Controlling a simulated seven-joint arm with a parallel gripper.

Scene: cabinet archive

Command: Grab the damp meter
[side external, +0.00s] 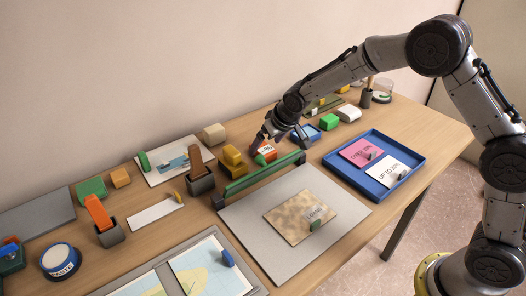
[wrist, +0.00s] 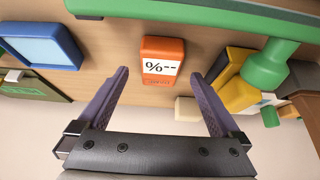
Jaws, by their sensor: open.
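The damp meter is an orange block with a white face reading "%--". In the wrist view the damp meter (wrist: 162,62) lies upper centre on the wood table, between and just beyond my open purple-grey fingers. In the side view the damp meter (side external: 266,151) is partly hidden behind my gripper and the green bar. My gripper (side external: 282,142) is above the table near the meter, pointing down. In the wrist view my gripper (wrist: 157,76) is open and empty, with a gap on both sides of the meter.
A green-topped bar (side external: 262,174) lies close in front of the meter, along a grey board (side external: 255,220). Yellow blocks (side external: 232,158) stand to its left. A blue-framed item (side external: 307,132) and green block (side external: 329,122) are to its right. A blue tray (side external: 335,165) holds labelled cards.

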